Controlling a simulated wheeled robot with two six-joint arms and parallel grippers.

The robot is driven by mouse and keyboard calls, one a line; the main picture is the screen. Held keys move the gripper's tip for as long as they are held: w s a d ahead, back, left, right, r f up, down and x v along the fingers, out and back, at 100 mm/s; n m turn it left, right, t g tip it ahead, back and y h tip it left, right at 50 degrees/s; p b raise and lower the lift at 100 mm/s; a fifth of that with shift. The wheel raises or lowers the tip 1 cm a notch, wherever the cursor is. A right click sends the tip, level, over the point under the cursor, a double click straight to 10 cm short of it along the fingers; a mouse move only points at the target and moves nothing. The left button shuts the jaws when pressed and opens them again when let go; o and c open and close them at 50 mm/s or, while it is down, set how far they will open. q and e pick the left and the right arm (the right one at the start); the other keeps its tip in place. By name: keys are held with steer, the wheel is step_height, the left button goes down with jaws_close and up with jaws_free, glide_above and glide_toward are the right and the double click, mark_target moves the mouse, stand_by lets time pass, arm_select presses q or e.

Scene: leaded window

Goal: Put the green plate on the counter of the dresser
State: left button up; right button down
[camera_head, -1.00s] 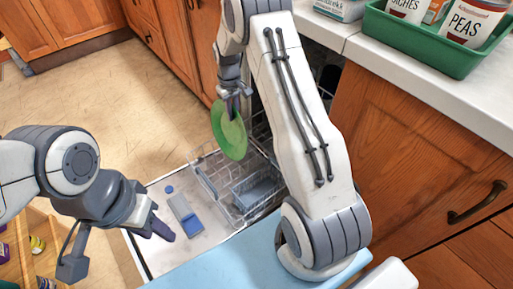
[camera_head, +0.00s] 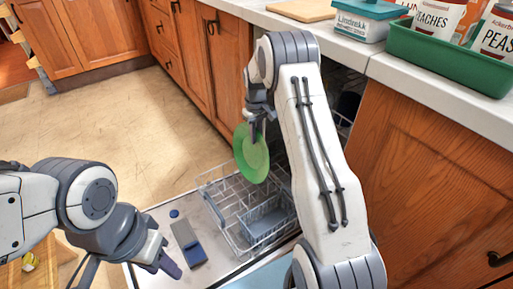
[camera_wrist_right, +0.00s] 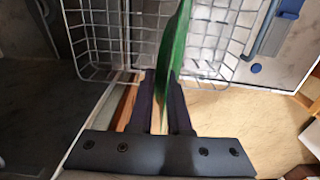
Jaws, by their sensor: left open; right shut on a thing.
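The green plate (camera_head: 251,154) hangs on edge from my right gripper (camera_head: 256,128), above the dishwasher's open door. In the right wrist view the plate (camera_wrist_right: 176,45) shows edge-on between the two dark fingers of my right gripper (camera_wrist_right: 160,92), which is shut on it. My left gripper (camera_head: 166,262) is open and empty, low over the left part of the open door. The counter (camera_head: 400,85) runs along the top right, behind and right of my right arm. I cannot tell whether this counter belongs to the dresser.
A wire dish rack (camera_head: 222,190) with a grey basket (camera_head: 268,220) stands on the open dishwasher door (camera_head: 150,275). A green tray (camera_head: 440,62) with cans, a teal-lidded box (camera_head: 362,22) and a wooden board (camera_head: 300,10) occupy the counter. Open floor (camera_head: 120,130) lies to the left.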

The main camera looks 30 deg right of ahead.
steer(key=w+d+b, duration=0.2)
steer(key=d, duration=0.9)
steer(key=a+f+b, duration=0.3)
steer(key=f+b, duration=0.1)
steer(key=f, duration=0.7)
steer(key=shift+s+a+b, duration=0.25)
steer(key=shift+s+b, duration=0.1)
steer(key=shift+s, duration=0.1)
steer(key=c, duration=0.9)
jaws_free()
steer(key=shift+o, duration=0.2)
